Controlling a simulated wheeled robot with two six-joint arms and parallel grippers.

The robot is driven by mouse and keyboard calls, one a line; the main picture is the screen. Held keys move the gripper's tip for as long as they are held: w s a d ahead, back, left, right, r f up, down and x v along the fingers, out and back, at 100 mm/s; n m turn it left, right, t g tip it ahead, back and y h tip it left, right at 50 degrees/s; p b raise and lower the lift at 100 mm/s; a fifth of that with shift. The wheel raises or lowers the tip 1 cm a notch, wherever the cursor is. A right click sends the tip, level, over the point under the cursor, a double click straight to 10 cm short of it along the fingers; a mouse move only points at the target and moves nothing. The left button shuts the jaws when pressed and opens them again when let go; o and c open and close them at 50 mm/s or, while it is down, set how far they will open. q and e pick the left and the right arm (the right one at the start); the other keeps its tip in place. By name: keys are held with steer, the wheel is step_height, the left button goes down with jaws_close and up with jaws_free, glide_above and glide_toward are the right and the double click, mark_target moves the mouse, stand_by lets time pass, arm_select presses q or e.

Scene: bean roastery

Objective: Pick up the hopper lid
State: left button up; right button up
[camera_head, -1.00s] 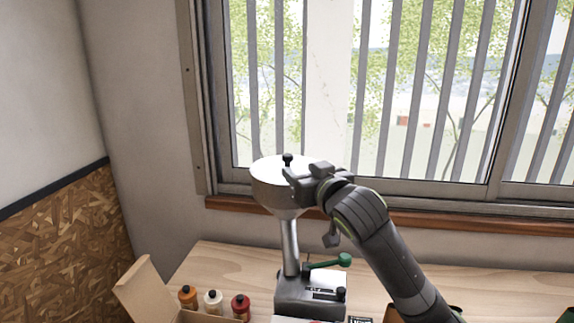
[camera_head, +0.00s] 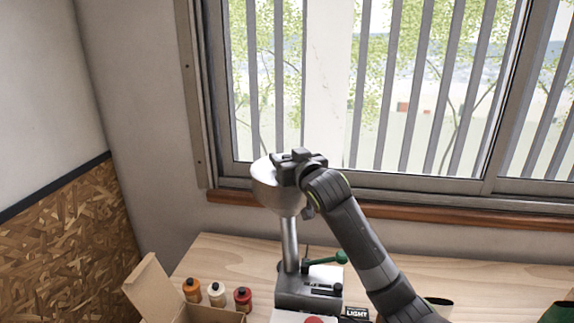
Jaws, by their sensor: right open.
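The hopper lid (camera_head: 262,169) is a pale disc on top of the metal hopper (camera_head: 274,199), which stands on a tube above the grey machine base (camera_head: 309,286). My right gripper (camera_head: 287,160) is over the lid's middle and right side, with its arm coming up from the lower right. The gripper is open. It hides the lid's dark knob and much of the lid, so whether the fingers are around the knob cannot be told. My left gripper is not in view.
A green-handled lever (camera_head: 340,257) sticks out right of the tube. An open cardboard box (camera_head: 155,290) with orange, white and red bottles stands at the left. A barred window (camera_head: 420,90) is behind. The wooden table (camera_head: 480,292) is partly clear at right.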

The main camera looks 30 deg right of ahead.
steer(key=shift+c, duration=0.5)
jaws_close()
steer(key=shift+r, duration=0.1)
